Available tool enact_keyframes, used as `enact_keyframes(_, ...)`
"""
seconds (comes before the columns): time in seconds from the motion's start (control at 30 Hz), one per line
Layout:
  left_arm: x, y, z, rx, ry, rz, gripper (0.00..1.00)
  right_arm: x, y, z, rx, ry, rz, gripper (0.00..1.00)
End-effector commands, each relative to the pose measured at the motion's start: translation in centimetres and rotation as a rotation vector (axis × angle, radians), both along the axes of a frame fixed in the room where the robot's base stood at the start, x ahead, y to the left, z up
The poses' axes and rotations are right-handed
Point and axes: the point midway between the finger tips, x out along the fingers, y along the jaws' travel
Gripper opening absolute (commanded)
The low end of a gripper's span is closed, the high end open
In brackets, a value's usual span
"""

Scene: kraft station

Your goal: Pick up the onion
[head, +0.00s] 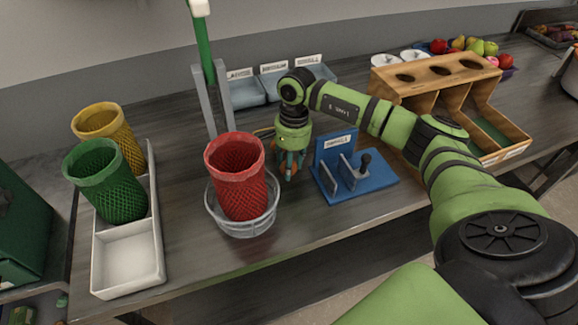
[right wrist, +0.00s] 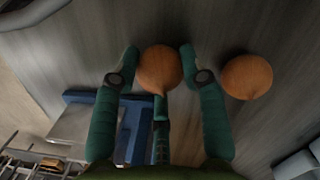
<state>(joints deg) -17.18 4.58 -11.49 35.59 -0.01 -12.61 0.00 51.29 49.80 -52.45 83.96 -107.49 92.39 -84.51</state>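An orange-brown onion (right wrist: 160,68) with a small pointed tip lies between the fingertips of my right gripper (right wrist: 160,52) in the right wrist view. The side fingers are spread, one close on each side of it, and the third finger is below it. I see no clear grip on it. A second, similar round orange-brown item (right wrist: 247,77) lies just right of the gripper. My left gripper is not in view.
A red mesh basket (head: 240,178) in a wire holder stands left of the gripper. A blue stand (head: 375,188) is close on its right. A wooden bin (head: 440,80) and fruit are farther right. Green (head: 108,180) and yellow baskets stand in a white tray (head: 128,262).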

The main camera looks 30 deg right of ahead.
Motion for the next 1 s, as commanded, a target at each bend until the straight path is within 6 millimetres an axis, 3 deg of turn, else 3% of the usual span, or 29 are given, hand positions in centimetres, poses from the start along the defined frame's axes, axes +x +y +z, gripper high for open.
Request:
enact_keyframes(0.37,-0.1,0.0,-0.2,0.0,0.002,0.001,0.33,0.0,0.0,0.4,0.0,-0.001,0.0,0.14)
enact_keyframes(0.8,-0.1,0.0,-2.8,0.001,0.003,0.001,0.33,0.1,0.0,8.1,0.0,-0.004,0.0,0.14)
enact_keyframes(1.0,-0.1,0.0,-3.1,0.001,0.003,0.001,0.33,0.0,0.0,9.9,0.0,-0.001,0.0,0.14)
